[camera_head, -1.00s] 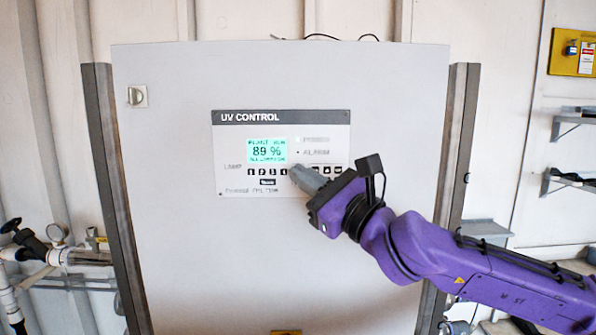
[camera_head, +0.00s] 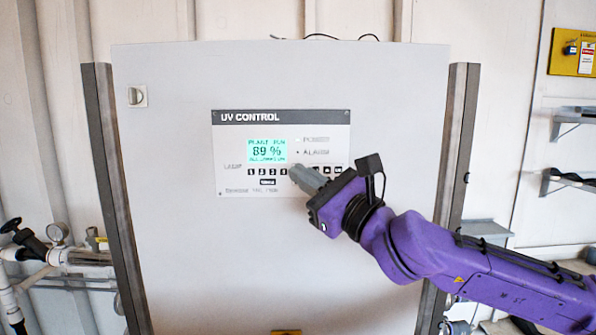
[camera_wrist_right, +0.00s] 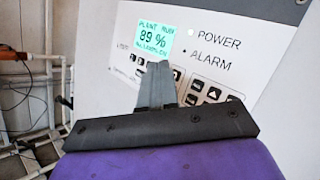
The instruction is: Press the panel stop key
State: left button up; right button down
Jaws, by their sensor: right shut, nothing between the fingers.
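The UV CONTROL panel (camera_head: 232,150) is a pale plate with a dark title strip on the grey cabinet door. Its green display (camera_head: 267,150) reads PLANT RUN and 89 %. A row of small dark keys (camera_head: 267,171) runs below the display, with one wider key (camera_head: 267,182) under it. I cannot read which key is the stop key. My right gripper (camera_head: 296,172) is shut and empty, its fingertips in front of the key row just right of the display. In the right wrist view the gripper (camera_wrist_right: 158,72) covers part of the row; contact cannot be told. More keys (camera_wrist_right: 213,94) show to its right.
The grey cabinet (camera_head: 180,240) fills the middle, between dark upright posts (camera_head: 108,190). Shelf brackets (camera_head: 575,125) and a yellow board (camera_head: 573,52) are on the right wall.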

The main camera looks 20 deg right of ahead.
jog(key=shift+w+d, duration=0.1)
jog(key=shift+w, duration=0.3)
jog(key=shift+w, duration=0.2)
dwell(0.4)
jog(key=shift+s+b, duration=0.1)
jog(key=shift+b, duration=0.2)
jog(key=shift+s, duration=0.6)
jog(key=s, duration=0.1)
jog(key=s+a, duration=0.1)
jog(key=s, duration=0.1)
jog(key=s+b, duration=0.1)
jog(key=shift+s+a, duration=0.3)
jog(key=shift+s, duration=0.05)
dwell(0.4)
